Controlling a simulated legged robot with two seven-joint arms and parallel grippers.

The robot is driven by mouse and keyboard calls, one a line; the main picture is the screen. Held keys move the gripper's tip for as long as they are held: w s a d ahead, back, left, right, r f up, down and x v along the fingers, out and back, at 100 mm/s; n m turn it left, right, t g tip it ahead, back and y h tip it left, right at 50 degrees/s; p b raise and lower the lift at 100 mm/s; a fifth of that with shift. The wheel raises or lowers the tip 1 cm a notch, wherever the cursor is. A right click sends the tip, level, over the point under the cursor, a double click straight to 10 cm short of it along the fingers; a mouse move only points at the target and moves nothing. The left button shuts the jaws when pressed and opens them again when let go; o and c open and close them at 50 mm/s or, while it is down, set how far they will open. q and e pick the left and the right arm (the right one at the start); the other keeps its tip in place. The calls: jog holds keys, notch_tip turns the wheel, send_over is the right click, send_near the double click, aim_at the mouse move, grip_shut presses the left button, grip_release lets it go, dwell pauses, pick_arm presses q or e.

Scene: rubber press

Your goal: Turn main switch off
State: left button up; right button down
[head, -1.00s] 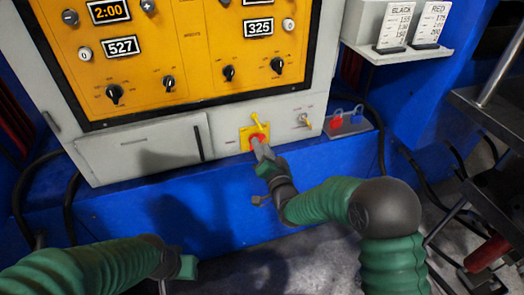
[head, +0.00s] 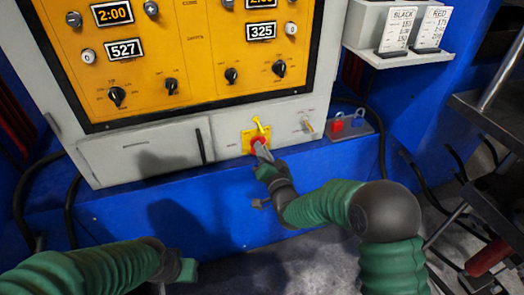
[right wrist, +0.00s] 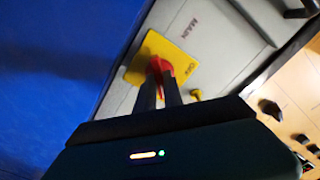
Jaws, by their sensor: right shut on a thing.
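The main switch is a red knob (head: 259,142) on a yellow plate (head: 248,136), low on the grey press cabinet. In the right wrist view the red knob (right wrist: 162,66) sits on its yellow plate (right wrist: 182,66), next to the word MAIN. My right gripper (head: 262,153) is shut on the red knob, and its fingers (right wrist: 160,90) hide part of it.
The orange control panel (head: 190,50) with dials and displays is above. A small toggle (head: 308,126) is right of the switch. A shelf (head: 400,58) with cards is at upper right.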

jog(key=shift+d, duration=0.1)
jog(key=n, duration=0.5)
jog(key=n+p, duration=0.1)
jog(key=n, duration=1.1)
jog(key=shift+s+a+f, duration=0.15)
jog(key=shift+a, duration=0.2)
jog(key=shift+f+n, duration=0.1)
jog(key=shift+n, duration=0.3)
jog(key=c, duration=1.5)
grip_release()
jog(key=shift+o, duration=0.2)
jog(key=shift+r, duration=0.2)
